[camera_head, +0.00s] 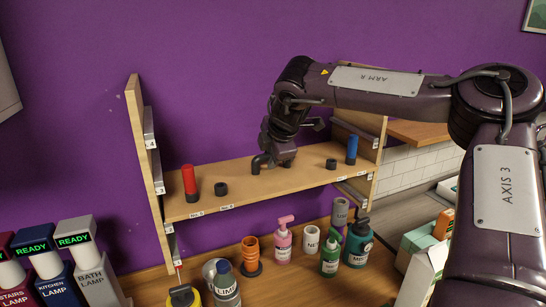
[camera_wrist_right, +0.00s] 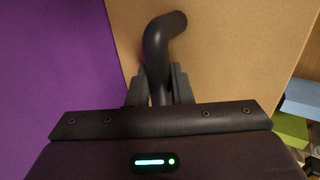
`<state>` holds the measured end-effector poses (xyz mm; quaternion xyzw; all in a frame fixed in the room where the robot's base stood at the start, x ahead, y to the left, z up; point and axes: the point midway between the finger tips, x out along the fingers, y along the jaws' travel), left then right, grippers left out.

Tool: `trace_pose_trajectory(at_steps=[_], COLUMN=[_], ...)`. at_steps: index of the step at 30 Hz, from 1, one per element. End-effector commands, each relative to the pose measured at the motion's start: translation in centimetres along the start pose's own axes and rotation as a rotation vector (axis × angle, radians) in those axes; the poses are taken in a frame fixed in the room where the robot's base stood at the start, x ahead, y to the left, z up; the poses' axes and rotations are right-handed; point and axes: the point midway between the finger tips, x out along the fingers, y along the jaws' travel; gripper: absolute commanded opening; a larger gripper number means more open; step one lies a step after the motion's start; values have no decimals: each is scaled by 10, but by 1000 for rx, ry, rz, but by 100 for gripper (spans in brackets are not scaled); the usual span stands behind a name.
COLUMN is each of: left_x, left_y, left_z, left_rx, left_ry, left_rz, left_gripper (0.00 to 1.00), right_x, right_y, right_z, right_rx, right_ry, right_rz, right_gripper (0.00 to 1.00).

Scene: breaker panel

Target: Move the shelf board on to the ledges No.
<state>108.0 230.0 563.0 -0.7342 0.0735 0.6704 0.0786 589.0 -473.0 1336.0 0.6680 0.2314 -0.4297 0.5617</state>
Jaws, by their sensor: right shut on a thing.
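The shelf board (camera_head: 235,178) is a long light-wood plank between two wooden uprights, sloping up to the right in the picture. It also fills the right wrist view (camera_wrist_right: 235,50). My right gripper (camera_wrist_right: 159,84) is shut on this handle. Grey ledges sit on the left upright (camera_head: 138,130), with tags reading 4 (camera_head: 151,141) and 3 (camera_head: 159,187). Whether the board's ends rest on ledges I cannot tell. My left gripper is out of view.
On the board stand a red cylinder (camera_head: 189,180), a blue cylinder (camera_head: 352,149) and black rings (camera_head: 221,188). Below, bottles, including a pink pump bottle (camera_head: 284,242), and an orange item (camera_head: 250,252) crowd the table. Lamps (camera_head: 90,270) stand at left.

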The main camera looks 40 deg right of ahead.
Motion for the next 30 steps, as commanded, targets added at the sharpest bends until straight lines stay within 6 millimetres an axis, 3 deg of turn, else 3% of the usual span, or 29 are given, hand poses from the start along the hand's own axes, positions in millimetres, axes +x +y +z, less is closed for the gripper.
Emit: trace_pose_trajectory(at_steps=[15,30], left_x=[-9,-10], left_y=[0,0], left_z=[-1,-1], left_rx=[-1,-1], left_ry=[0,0], left_rz=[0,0], left_gripper=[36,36], right_x=[9,11], right_y=[20,23], right_z=[-2,-2], right_rx=[-1,-1], right_ry=[2,2], right_rz=[6,7], right_gripper=[0,0])
